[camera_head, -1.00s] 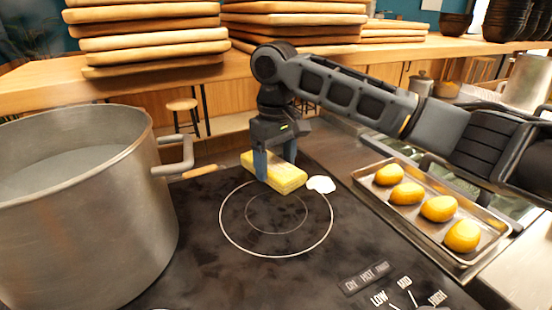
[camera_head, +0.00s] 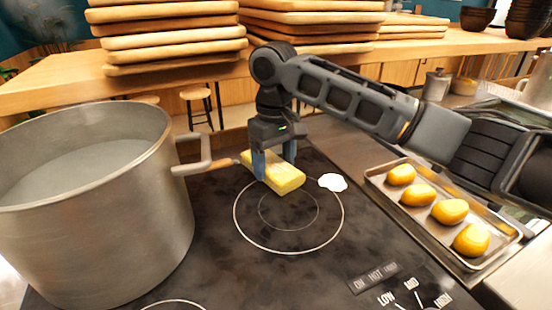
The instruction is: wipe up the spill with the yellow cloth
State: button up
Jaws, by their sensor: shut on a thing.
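The yellow cloth (camera_head: 285,180) is a thick folded block at the back of the black cooktop (camera_head: 215,265), over the far edge of the ring marking. My gripper (camera_head: 274,168) points down and is shut on the yellow cloth, one finger on each side. The cloth is at or just above the surface; I cannot tell whether it touches. A white spill (camera_head: 333,182) lies just right of the cloth, with a small gap between them.
A large steel pot (camera_head: 90,220) stands at the left, its handle near the cloth. A metal tray (camera_head: 425,247) with several yellow rolls lies at the right. Stacked boards (camera_head: 170,40) stand on the wooden counter behind. The cooktop's front middle is clear.

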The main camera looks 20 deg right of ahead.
jog(key=shift+d+r+p, duration=0.1)
jog(key=shift+r+p, duration=3.6)
jog(key=shift+r, duration=0.25)
